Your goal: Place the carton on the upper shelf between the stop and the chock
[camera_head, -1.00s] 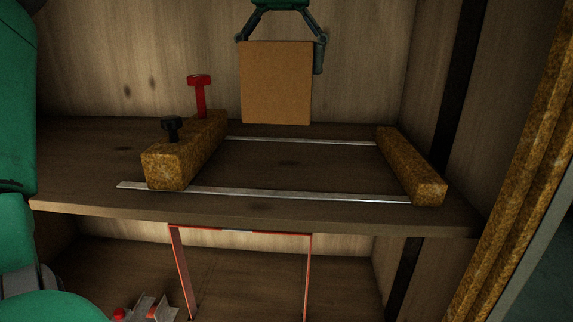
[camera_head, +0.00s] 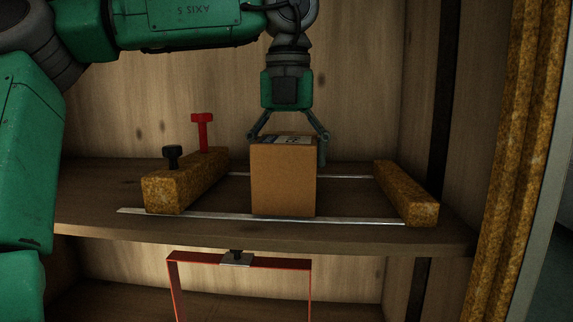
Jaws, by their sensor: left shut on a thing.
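The brown carton (camera_head: 283,182) is upright over the upper shelf (camera_head: 360,236), in the gap between two rough brown blocks. My left gripper (camera_head: 288,140) comes down from above and is shut on the carton, its fingers at the sides near the top. The left block (camera_head: 165,192) carries a black knob and a red T-handle; the right block (camera_head: 405,192) is plain. I cannot tell which is the stop and which the chock. The carton is apart from both, closer to the left one. Its lower edge overlaps the front metal strip; whether it touches the shelf is unclear. My right gripper is out of view.
Two metal strips run across the shelf; the front strip (camera_head: 365,221) lies near the shelf edge. A red frame (camera_head: 190,260) hangs below the shelf. A dark upright (camera_head: 441,100) and a rough brown post (camera_head: 500,180) stand at right.

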